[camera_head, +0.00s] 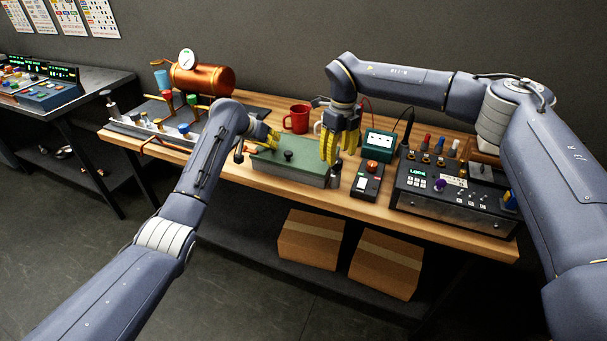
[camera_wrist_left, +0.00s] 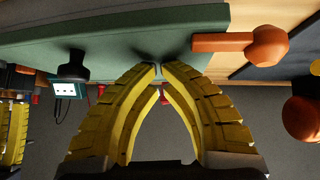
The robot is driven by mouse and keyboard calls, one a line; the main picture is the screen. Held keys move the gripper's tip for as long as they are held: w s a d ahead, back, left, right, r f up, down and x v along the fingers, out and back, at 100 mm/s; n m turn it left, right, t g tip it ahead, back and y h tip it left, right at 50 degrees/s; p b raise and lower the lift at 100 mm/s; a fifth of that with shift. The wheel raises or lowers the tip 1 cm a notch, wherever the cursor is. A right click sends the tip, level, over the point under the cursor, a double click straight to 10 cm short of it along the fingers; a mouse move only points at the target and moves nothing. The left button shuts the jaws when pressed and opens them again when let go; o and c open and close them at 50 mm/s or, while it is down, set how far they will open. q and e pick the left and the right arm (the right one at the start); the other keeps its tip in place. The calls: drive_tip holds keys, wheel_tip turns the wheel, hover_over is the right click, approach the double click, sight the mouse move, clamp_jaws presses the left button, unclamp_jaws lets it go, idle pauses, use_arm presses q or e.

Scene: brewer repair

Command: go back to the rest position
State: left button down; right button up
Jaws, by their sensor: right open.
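My left gripper (camera_head: 270,141) is over the back left part of the green-topped box (camera_head: 277,165). In the left wrist view its yellow fingers (camera_wrist_left: 160,68) bend inward and their tips meet close to the green surface (camera_wrist_left: 115,35), with no object visible between them. Whether the tips touch the box I cannot tell. A black knob (camera_wrist_left: 73,68) and an orange lever (camera_wrist_left: 240,44) lie either side of the tips, apart from them. My right gripper (camera_head: 339,154) points down at the box's right end, open, with nothing seen between its fingers.
A red mug (camera_head: 297,119) stands behind the box. A teal-framed meter (camera_head: 378,144), a small switch unit (camera_head: 366,182) and a black control panel (camera_head: 455,192) stand to the right. A copper boiler (camera_head: 203,79) stands left. Cartons (camera_head: 311,238) sit below the wooden bench (camera_head: 460,235).

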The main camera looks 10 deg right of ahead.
drive_tip(key=shift+f, duration=1.45)
drive_tip(key=shift+c, duration=0.5)
clamp_jaws()
drive_tip(key=shift+m, duration=6)
drive_tip(key=shift+o, duration=0.7)
unclamp_jaws()
drive_tip(key=shift+r, duration=0.1)
